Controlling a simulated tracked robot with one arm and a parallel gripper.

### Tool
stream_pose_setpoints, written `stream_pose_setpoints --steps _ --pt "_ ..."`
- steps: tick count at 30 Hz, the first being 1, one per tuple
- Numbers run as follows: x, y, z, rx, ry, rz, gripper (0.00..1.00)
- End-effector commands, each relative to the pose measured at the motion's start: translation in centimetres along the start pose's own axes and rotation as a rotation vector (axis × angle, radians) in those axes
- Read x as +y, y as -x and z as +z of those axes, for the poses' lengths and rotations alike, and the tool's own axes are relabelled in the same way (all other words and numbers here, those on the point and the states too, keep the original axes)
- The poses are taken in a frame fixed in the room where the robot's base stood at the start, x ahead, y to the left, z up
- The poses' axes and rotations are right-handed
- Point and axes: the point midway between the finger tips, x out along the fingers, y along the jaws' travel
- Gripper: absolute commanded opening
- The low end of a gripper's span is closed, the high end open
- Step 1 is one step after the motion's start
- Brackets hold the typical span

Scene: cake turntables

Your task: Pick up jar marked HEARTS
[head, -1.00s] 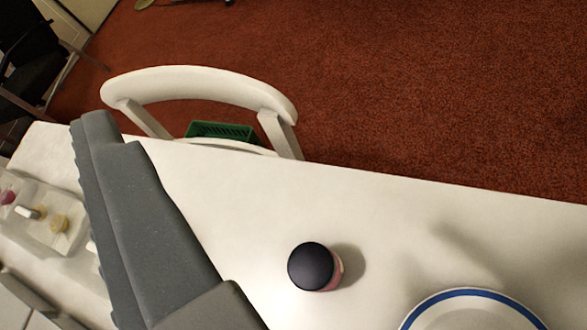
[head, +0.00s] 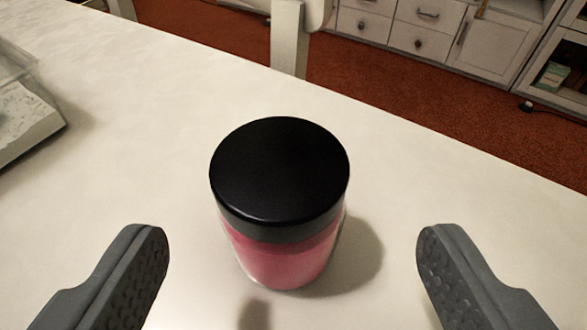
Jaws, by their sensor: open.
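A jar (head: 285,258) with a wide black lid and pink-red contents stands upright on the white table, in the middle of the head view. No HEARTS marking can be read on the side that shows. My gripper (head: 293,255) is open, with one grey textured finger at the lower left and the other at the lower right. The jar stands between and slightly beyond the fingertips, with a gap on both sides. Neither finger touches it.
The white table (head: 130,140) is clear around the jar. A clear tray (head: 28,115) sits at the left edge. A white chair (head: 289,38) stands beyond the table's far edge, with white cabinets (head: 400,30) behind on the red carpet.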

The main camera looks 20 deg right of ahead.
Motion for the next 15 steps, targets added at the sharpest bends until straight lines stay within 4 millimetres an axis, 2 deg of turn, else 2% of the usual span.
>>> stream_pose_setpoints --steps 1,3,10,15 --pt "0.1 -1.0 0.2 0.000 0.000 0.004 0.75" --pt "0.1 -1.8 0.3 -0.002 0.001 0.002 0.75" --pt "-0.1 -3.1 0.2 -0.002 0.001 -0.001 0.75" --pt "-0.3 -5.2 0.0 0.001 -0.002 0.002 0.75"
